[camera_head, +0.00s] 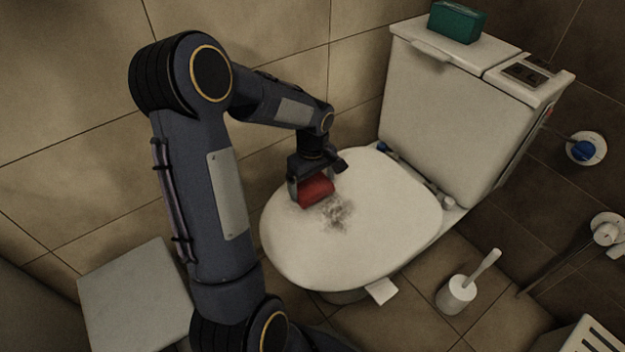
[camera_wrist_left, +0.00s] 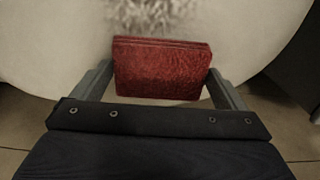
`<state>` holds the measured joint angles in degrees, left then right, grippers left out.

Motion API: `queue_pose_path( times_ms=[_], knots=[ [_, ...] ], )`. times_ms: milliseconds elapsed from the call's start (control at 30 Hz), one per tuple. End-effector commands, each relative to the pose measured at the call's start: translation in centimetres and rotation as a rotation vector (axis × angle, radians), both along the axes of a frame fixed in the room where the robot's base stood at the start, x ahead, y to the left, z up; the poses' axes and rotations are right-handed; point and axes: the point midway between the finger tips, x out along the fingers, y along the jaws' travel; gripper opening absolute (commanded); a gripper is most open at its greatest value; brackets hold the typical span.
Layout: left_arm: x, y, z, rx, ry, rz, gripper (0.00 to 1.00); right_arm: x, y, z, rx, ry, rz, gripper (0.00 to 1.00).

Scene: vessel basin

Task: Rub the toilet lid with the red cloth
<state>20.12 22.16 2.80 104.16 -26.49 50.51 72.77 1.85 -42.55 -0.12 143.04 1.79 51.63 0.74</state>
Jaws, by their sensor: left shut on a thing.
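The white toilet lid (camera_head: 385,220) is closed, with a dark grey smudge (camera_head: 336,211) on its left half. My left gripper (camera_head: 312,190) is shut on the folded red cloth (camera_head: 317,191) and holds it at the lid's surface, just left of the smudge. In the left wrist view the red cloth (camera_wrist_left: 162,68) sits between both fingers, and the smudge (camera_wrist_left: 155,14) shows beyond its far edge. Whether the cloth presses on the lid or hovers slightly above it, I cannot tell. My right gripper is not in view.
The toilet tank (camera_head: 450,110) stands behind the lid with a green box (camera_head: 457,22) on top. A toilet brush in its holder (camera_head: 457,294) stands on the floor to the right. A pale box-like surface (camera_head: 135,295) is at the lower left. The lid's right half is clear.

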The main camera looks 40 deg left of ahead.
Motion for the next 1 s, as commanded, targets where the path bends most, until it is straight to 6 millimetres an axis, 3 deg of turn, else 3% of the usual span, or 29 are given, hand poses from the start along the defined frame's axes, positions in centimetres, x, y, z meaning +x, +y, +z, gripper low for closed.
queue_pose_path(
  times_ms=[1000],
  knots=[
    [0.01, -0.03, -0.91, 0.000, 0.000, -0.001, 0.75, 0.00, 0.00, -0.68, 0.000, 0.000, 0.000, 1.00]
  ],
)
